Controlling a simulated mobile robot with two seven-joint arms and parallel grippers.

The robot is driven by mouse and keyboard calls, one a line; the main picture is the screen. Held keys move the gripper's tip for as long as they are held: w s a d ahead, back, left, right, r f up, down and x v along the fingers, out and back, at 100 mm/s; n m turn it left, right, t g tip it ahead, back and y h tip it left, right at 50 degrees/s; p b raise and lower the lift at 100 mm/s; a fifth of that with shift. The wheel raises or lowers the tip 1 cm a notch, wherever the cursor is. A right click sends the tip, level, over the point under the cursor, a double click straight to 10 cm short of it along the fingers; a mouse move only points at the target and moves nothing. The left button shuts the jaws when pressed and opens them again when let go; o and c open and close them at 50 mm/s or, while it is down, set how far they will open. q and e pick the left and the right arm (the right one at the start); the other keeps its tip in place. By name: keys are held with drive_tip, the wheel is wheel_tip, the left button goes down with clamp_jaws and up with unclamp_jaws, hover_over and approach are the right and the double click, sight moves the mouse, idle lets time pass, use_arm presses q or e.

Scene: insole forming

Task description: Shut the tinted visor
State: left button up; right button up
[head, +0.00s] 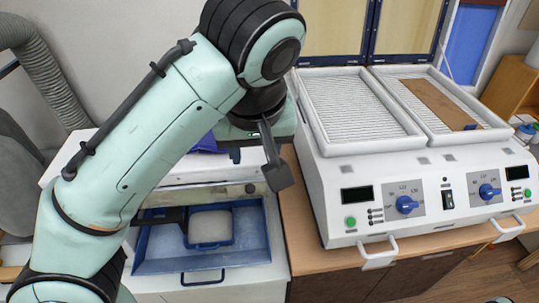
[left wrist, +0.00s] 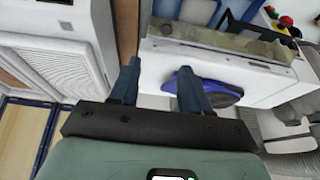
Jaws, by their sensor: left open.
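A smoky yellowish see-through strip (head: 205,193), which I take for the tinted visor, runs along the front of the white press, above the blue drawer. It also shows in the left wrist view (left wrist: 225,38); the arm hides part of it in the head view, so its exact angle is hard to tell. My left gripper (head: 278,178) hangs pointing down by the right end of the press. In the left wrist view its two fingers (left wrist: 159,85) are apart with nothing between them, and I see no contact with the strip. My right gripper is out of view.
A blue drawer (head: 258,250) with a pale pad (head: 210,227) extends below the strip. A blue item (left wrist: 222,94) lies on the press. The white two-bed heater (head: 335,195) stands to the right, its amber, blue-framed lids (head: 333,25) raised.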

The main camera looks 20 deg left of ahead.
use_arm(q)
drive_tip(key=b, duration=0.4)
approach(250, 187)
drive_tip(key=x, duration=0.7)
drive_tip(key=shift+s+f, duration=0.1)
drive_tip(key=shift+s, duration=0.05)
drive_tip(key=shift+w+f, duration=0.3)
drive_tip(key=shift+f, duration=0.1)
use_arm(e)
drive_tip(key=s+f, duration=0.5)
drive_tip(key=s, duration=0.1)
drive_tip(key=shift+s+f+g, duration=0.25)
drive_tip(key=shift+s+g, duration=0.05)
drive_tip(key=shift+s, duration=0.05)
use_arm(q)
clamp_jaws()
